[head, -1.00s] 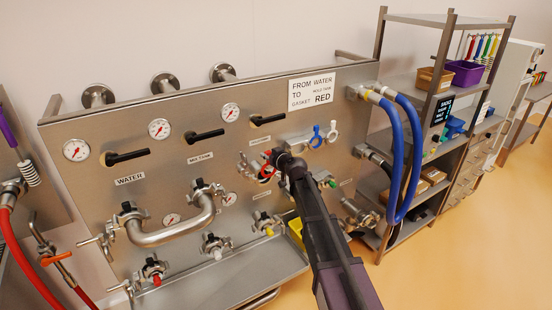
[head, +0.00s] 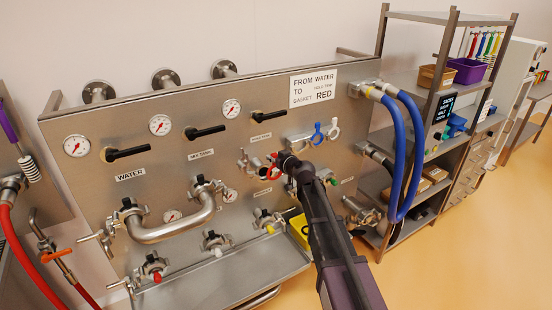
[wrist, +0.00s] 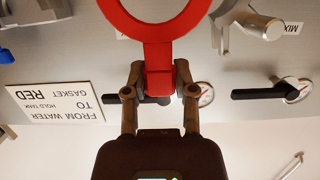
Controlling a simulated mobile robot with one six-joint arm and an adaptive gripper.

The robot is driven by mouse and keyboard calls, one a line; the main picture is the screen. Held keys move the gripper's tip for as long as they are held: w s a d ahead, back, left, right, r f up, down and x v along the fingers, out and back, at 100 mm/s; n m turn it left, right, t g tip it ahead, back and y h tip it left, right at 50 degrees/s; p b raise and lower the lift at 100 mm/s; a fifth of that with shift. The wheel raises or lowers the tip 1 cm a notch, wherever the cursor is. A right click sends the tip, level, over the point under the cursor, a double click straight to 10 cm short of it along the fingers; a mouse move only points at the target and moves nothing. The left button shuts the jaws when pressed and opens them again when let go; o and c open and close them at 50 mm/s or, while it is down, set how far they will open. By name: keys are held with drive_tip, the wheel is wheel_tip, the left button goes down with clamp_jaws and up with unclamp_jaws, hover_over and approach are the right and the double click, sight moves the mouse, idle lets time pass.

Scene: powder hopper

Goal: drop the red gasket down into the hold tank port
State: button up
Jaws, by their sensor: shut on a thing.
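The red gasket (head: 273,174) is a flat ring with a tab, held off the upright steel panel (head: 95,215). My gripper (head: 284,162) is shut on its tab; the wrist view shows both fingertips (wrist: 158,80) pinching the tab below the ring (wrist: 157,30). A steel clamp fitting (head: 246,164), which looks like the hold tank port, is on the panel just left of the gasket. Its label (head: 261,137) is too small to read surely. The gasket and my arm partly hide this area, and I cannot tell whether gasket and fitting touch.
Blue and white gaskets (head: 317,134) hang right above my gripper. A sign (head: 313,88) reads from water to hold tank, gasket red. A steel U-pipe (head: 170,232) stands out to the left. Blue hoses (head: 406,150) loop at the right. A drip tray (head: 235,270) lies below.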

drive_tip(key=shift+w, duration=0.1)
drive_tip(key=b, duration=0.1)
hover_over(263, 165)
drive_tip(key=shift+f, duration=0.5)
drive_tip(key=shift+d+f+b, duration=0.15)
drive_tip(key=shift+f+b, duration=1.85)
drive_tip(key=shift+f+b, duration=0.4)
drive_tip(key=shift+w, duration=0.1)
idle(0.4)
drive_tip(key=o, duration=1)
